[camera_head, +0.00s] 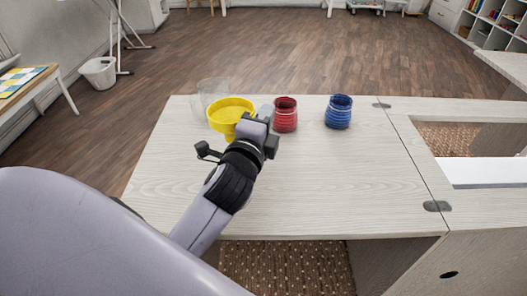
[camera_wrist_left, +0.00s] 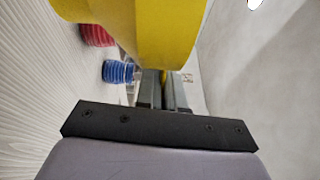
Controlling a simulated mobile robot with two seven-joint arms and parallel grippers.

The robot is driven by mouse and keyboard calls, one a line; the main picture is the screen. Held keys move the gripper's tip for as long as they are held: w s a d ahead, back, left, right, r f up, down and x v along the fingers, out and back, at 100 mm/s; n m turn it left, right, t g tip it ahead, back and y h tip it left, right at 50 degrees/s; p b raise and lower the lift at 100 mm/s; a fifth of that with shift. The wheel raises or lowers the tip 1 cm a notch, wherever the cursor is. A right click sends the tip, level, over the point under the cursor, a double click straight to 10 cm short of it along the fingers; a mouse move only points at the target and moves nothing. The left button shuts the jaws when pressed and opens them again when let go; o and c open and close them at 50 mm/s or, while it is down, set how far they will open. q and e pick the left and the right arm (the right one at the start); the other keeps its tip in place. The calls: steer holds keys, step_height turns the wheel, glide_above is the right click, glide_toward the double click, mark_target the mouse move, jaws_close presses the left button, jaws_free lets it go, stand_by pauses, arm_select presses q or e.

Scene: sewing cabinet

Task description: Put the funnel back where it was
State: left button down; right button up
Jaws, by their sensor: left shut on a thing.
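The yellow funnel (camera_head: 231,106) is upright with its wide mouth up, near the back left of the pale wooden tabletop (camera_head: 330,185). My left gripper (camera_head: 250,121) is shut on it from the front right. In the left wrist view the funnel (camera_wrist_left: 165,30) fills the top, and the left fingers (camera_wrist_left: 162,88) reach up to it. The funnel's lower end is hidden by the gripper, so I cannot tell whether it touches anything below. My right gripper is in neither view.
A clear glass container (camera_head: 212,87) stands behind the funnel. A red ribbed jar (camera_head: 285,118) is close to the gripper's right, and a blue ribbed jar (camera_head: 338,114) stands farther right. The tabletop's front and right are clear. An opening with a white panel (camera_head: 485,172) lies at right.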

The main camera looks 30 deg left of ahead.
arm_select(q)
step_height(320, 180, down, 8)
steer(key=shift+r+b, duration=0.1)
steer(key=shift+b, duration=1.15)
steer(key=c, duration=1.3)
jaws_free()
steer(key=shift+o, duration=0.2)
